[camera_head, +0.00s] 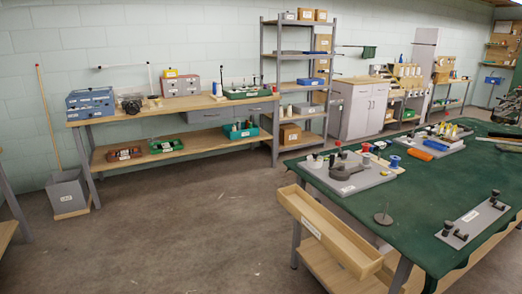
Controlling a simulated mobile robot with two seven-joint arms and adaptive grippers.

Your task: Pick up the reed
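No thing in the head view can be told for certain as the reed; many items are too small to make out. A green-topped table (432,205) stands at the right. A grey board (372,183) with dark fittings lies on its left part. A grey plate (470,222) with dark knobs and a label lies near its right front. A small round disc with an upright pin (383,218) stands between them. Neither of my grippers is in view.
An open wooden drawer-like tray (326,236) juts out at the table's left side. Along the wall are a wooden workbench (165,113) with boxes, a grey shelf rack (271,92), a grey cabinet (360,108) and a bin (68,190). The concrete floor (190,225) between is clear.

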